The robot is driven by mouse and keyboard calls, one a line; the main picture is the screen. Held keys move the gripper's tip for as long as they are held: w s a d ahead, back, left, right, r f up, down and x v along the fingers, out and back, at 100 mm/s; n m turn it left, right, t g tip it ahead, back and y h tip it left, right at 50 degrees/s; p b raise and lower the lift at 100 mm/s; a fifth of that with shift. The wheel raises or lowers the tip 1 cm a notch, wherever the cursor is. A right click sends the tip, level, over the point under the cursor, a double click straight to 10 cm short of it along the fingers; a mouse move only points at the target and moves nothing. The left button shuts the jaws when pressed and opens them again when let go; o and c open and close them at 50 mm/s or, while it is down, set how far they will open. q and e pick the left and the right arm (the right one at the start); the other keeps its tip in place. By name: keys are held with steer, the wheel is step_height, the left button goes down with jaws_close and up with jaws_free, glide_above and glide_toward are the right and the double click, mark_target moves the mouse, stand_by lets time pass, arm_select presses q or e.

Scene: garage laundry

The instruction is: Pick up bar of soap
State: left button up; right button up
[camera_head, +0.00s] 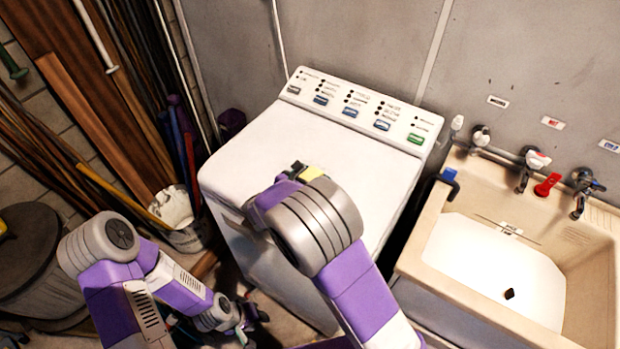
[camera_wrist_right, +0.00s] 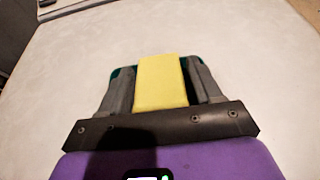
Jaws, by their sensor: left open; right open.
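The yellow bar of soap (camera_wrist_right: 160,82) lies between the two grey fingers of my right gripper (camera_wrist_right: 161,68) in the right wrist view. The fingers are open, one on each side of it, with dark gaps beside the soap. My right gripper (camera_head: 296,172) is mostly hidden there too. My left gripper (camera_head: 244,318) hangs low at the bottom, left of the machine, away from the soap.
The white washing machine (camera_head: 262,140) has a raised control panel (camera_head: 360,108) at its back. A beige sink (camera_head: 425,222) stands to its right. A bucket (camera_head: 178,212) and leaning boards and poles crowd the left. The machine top around the gripper is clear.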

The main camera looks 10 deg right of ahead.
mark_target(310, 175)
steer(key=c, duration=0.9)
step_height(310, 175, up, 10)
steer(key=p, duration=0.2)
steer(key=shift+r+p, duration=0.1)
steer(key=shift+p, duration=0.25)
